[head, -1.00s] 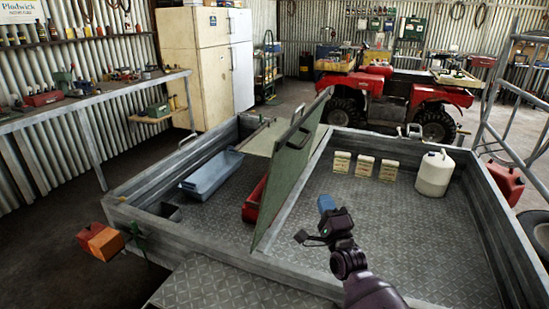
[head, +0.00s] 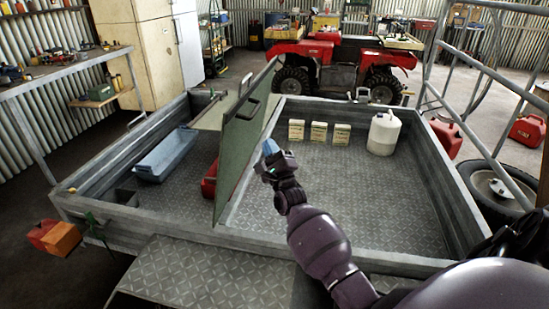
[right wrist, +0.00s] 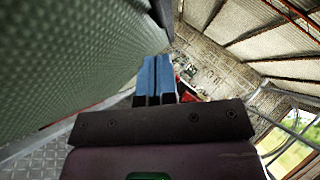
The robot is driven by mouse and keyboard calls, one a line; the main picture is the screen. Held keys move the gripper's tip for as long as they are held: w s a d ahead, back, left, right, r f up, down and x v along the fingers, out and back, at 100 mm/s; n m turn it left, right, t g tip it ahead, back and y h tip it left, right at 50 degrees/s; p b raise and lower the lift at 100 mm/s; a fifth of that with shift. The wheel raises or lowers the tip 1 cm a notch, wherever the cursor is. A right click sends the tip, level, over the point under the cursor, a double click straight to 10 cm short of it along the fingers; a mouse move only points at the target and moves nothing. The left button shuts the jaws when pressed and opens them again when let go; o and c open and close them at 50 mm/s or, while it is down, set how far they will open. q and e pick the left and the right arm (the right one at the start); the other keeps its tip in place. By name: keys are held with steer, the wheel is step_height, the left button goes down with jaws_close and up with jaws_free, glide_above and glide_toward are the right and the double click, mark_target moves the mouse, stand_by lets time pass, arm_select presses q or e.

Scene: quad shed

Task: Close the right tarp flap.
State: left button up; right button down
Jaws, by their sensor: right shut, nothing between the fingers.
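The right tarp flap is a green panel (head: 240,145) standing tilted up over the middle of the trailer bed in the head view, with its top leaning right. A dark handle (head: 249,108) is on its face. My right gripper (head: 268,148), with blue fingertips, is just right of the flap's face, inside the trailer. In the right wrist view its fingers (right wrist: 156,76) are together and empty. The textured flap (right wrist: 75,50) fills the upper left there, close beside the fingers. I cannot tell whether they touch. My left gripper is not in view.
The grey trailer bed (head: 330,190) has high side walls. Several cream boxes (head: 319,132) and a white jug (head: 383,133) stand at its back right. A blue tub (head: 165,153) and a partly hidden red box (head: 209,187) are left of the flap. A metal frame (head: 480,130) stands at right.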

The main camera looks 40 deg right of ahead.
steer(key=w+a+r+p, duration=0.1)
steer(key=w+r, duration=0.3)
steer(key=shift+w+r, duration=0.2)
steer(key=shift+w, duration=0.2)
steer(key=shift+w+a, duration=0.1)
